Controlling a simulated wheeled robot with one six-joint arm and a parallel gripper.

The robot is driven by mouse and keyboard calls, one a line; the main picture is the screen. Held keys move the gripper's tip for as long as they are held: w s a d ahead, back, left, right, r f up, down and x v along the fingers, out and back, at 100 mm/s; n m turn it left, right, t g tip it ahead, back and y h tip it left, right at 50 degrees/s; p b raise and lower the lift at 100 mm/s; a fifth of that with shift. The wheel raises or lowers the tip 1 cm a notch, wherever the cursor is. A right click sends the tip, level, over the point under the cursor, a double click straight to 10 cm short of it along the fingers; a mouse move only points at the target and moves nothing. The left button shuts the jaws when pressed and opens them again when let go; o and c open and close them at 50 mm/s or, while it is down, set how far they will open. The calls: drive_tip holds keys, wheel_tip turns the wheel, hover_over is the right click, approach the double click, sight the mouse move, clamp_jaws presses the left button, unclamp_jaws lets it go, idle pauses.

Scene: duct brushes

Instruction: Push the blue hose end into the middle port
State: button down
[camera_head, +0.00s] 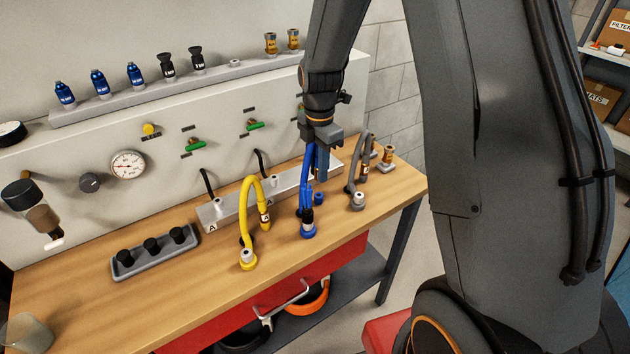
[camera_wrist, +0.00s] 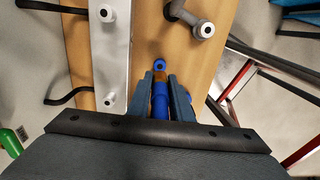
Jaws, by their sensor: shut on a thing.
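A blue hose (camera_head: 304,190) arches up from a blue foot (camera_head: 308,231) on the bench into my gripper (camera_head: 321,176). In the wrist view my gripper (camera_wrist: 161,82) is shut on the blue hose end (camera_wrist: 160,100), which has an orange-brown band; a blue ring (camera_wrist: 159,64) shows just past the fingertips. The silver port block (camera_head: 240,205) lies along the bench beside the gripper. White ports stand on it, at its left end (camera_head: 218,203) and in the middle (camera_head: 273,180); its right part is partly hidden by my gripper. The hose end is apart from the block.
A yellow hose (camera_head: 248,190) arches in front of the block, left of the blue one. A grey hose (camera_head: 352,180) stands to the right. A grey tray (camera_head: 155,253) with black plugs lies at the left.

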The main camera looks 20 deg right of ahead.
drive_tip(key=shift+w+r+b, duration=0.2)
drive_tip(key=shift+r+b, duration=0.2)
wheel_tip(320, 180, up, 2)
drive_tip(key=shift+r+b, duration=0.2)
drive_tip(key=shift+b, duration=0.7)
drive_tip(key=shift+s+r, duration=0.15)
drive_tip(key=shift+r, duration=0.5)
drive_tip(key=shift+d, duration=0.1)
